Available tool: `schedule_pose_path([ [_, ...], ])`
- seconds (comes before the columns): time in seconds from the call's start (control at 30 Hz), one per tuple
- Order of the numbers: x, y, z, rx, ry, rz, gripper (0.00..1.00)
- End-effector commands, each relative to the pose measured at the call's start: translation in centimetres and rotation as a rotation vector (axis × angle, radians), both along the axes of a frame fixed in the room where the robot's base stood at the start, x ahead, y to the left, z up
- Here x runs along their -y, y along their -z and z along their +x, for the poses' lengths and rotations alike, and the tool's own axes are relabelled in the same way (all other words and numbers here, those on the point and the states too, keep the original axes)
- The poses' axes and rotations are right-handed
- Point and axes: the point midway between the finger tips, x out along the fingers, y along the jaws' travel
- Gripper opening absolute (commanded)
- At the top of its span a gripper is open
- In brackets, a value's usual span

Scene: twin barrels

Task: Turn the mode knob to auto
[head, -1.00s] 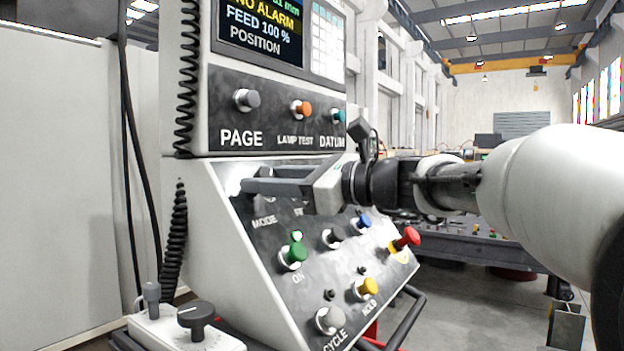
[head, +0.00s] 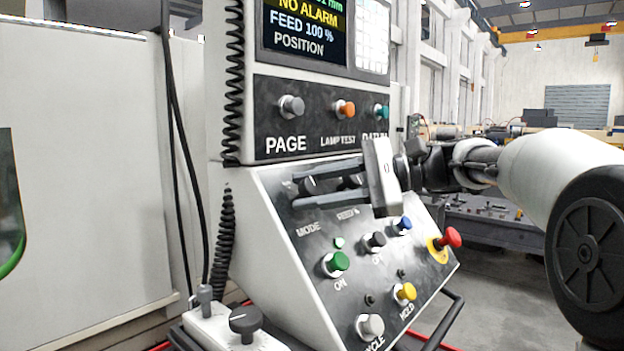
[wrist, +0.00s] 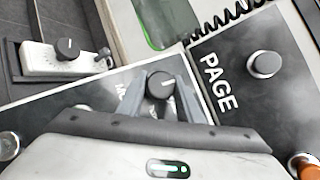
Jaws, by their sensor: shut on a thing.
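The mode knob (wrist: 161,84) is a dark round knob with a pale pointer mark. In the wrist view it sits between the two fingers of my gripper (wrist: 158,88), which is shut on it. In the head view my gripper (head: 297,189) reaches in from the right, one finger above the other, at the upper left of the sloping control panel (head: 300,245). There the knob (head: 307,186) is partly hidden by the fingers. The MODE label shows just below them. The position marks around the knob are not readable, so I cannot tell which setting the pointer is at.
Below are a green ON button (head: 336,263), a blue button (head: 401,224), a yellow HOLD button (head: 404,292) and a red mushroom button (head: 450,238). A white box with a dark knob (head: 244,322) stands lower left.

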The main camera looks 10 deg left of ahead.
Motion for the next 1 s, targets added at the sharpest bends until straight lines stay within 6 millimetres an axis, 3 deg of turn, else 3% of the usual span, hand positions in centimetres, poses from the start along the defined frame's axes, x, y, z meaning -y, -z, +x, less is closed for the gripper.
schedule_pose_path([
  [0.57, 0.02, -0.22, 0.09, 0.031, -0.019, -0.013, 0.1],
  [0.6, 0.02, -0.22, 0.09, 0.031, -0.019, -0.013, 0.34],
  [0.7, 0.02, -0.21, 0.08, 0.03, -0.019, -0.013, 0.5],
  [1.0, 0.09, -0.11, 0.05, 0.027, -0.021, -0.014, 0.5],
])
